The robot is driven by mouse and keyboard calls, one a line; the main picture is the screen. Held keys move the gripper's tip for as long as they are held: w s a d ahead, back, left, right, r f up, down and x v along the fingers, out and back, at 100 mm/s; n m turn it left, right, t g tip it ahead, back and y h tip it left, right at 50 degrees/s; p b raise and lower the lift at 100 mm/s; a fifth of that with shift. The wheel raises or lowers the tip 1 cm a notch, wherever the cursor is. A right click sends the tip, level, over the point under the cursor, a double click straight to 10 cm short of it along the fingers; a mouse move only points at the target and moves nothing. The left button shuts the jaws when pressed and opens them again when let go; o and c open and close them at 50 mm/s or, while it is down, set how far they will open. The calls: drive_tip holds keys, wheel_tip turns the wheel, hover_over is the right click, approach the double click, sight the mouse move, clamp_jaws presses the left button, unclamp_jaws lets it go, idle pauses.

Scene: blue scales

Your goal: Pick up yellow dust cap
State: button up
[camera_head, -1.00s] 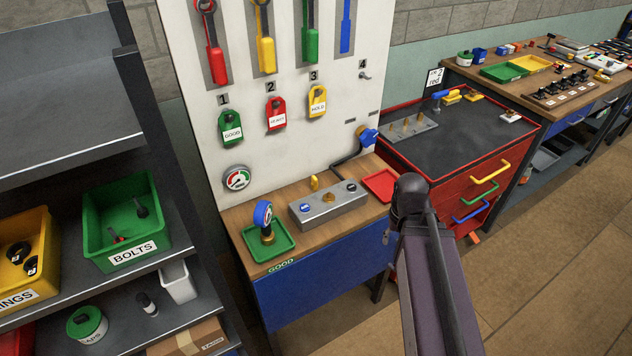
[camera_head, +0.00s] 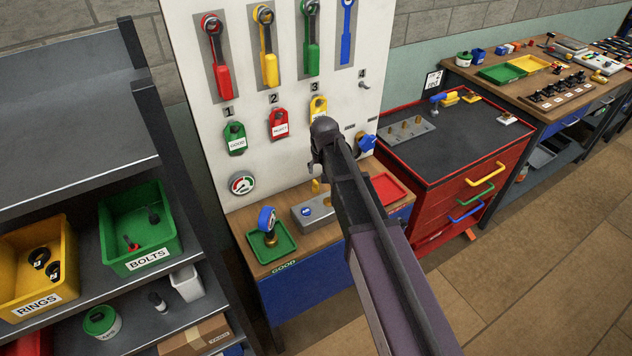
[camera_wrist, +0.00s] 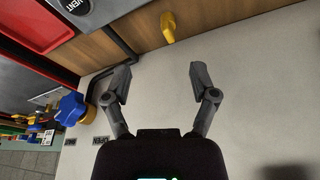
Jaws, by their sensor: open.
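The yellow dust cap (camera_head: 316,186) stands on the wooden bench top, behind the grey block (camera_head: 308,213) and close to the white panel. The wrist view shows the cap (camera_wrist: 168,27) near the top edge, on the brown wood and beyond the fingertips. My gripper (camera_wrist: 160,76) is open and empty, its two fingers spread with the white panel behind them. The cap is apart from both fingers.
A green tray (camera_head: 285,246) with a gauge (camera_head: 267,219) is left on the bench; a red tray (camera_head: 388,188) is right. A blue-handled valve (camera_head: 366,143) and a bent dark pipe (camera_wrist: 121,45) are near my gripper. Tags hang on the panel (camera_head: 195,110).

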sight(315, 183)
drive_tip(key=shift+w+a+r, duration=0.15)
drive_tip(key=shift+w+a, duration=0.2)
drive_tip(key=shift+a, duration=0.25)
drive_tip(key=b+x, duration=0.7)
drive_tip(key=shift+f, duration=0.2)
drive_tip(key=shift+w+f+b, duration=0.2)
drive_tip(key=shift+f+b, duration=0.35)
drive_tip(key=shift+b, duration=0.1)
drive_tip(key=shift+b+x, duration=2.5)
drive_tip(key=shift+x, duration=0.1)
drive_tip(key=shift+a, duration=0.2)
drive_tip(key=c, duration=0.8)
